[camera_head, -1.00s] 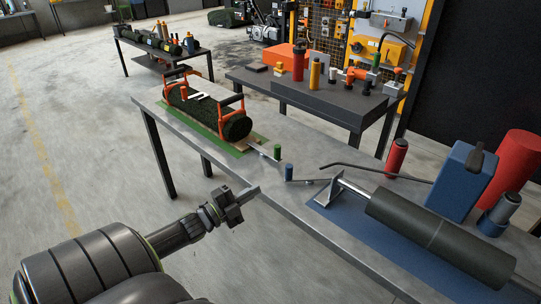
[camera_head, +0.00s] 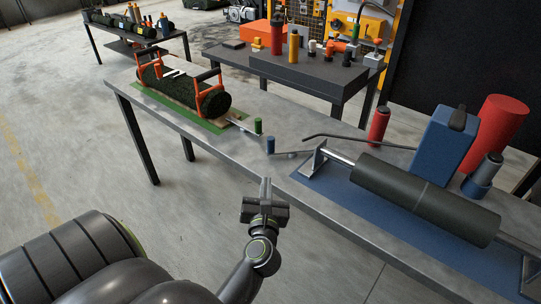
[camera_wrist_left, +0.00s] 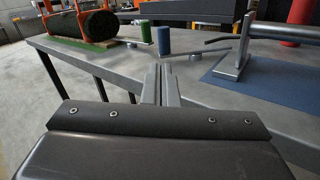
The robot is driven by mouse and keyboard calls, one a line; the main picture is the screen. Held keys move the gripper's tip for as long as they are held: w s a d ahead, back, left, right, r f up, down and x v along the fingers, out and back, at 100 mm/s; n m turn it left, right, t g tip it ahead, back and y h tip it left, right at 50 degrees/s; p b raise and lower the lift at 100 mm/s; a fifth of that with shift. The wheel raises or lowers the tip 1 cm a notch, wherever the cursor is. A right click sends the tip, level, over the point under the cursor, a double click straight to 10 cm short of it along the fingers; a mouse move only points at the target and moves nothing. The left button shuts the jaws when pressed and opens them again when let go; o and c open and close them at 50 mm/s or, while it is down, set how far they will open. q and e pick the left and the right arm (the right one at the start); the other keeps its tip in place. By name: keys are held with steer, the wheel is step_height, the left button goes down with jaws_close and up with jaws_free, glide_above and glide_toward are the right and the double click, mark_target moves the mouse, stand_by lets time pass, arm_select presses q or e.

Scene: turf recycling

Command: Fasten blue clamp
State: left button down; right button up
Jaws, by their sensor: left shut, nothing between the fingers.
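The blue clamp shows as a short upright blue cylinder (camera_head: 270,145) with a thin metal arm (camera_head: 292,154) lying to its right on the metal table. In the left wrist view the blue cylinder (camera_wrist_left: 164,40) stands upright just beyond my fingertips. A similar green cylinder (camera_head: 258,126) stands behind and left of it. My left gripper (camera_head: 265,185) is shut and empty at the table's near edge, in front of the blue cylinder and apart from it. In the left wrist view its fingers (camera_wrist_left: 160,75) point at the clamp. My right gripper is out of view.
A dark roller (camera_head: 425,198) on a metal shaft lies over a blue mat (camera_head: 325,187) at right. A turf roll (camera_head: 215,103) with orange handles lies at left. A blue box (camera_head: 443,145) and red bottle (camera_head: 379,124) stand behind the roller. A long bent rod (camera_head: 350,140) lies near them.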

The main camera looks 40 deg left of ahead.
arm_select(q)
steer(key=n, duration=0.2)
steer(key=p, duration=0.1)
glide_toward(271, 146)
steer(key=shift+h, duration=0.3)
steer(key=x, duration=0.6)
steer(key=shift+a+r, duration=0.1)
steer(key=shift+r, duration=0.05)
steer(key=shift+w+a, duration=0.2)
steer(key=shift+a, duration=0.05)
steer(key=shift+p, duration=0.3)
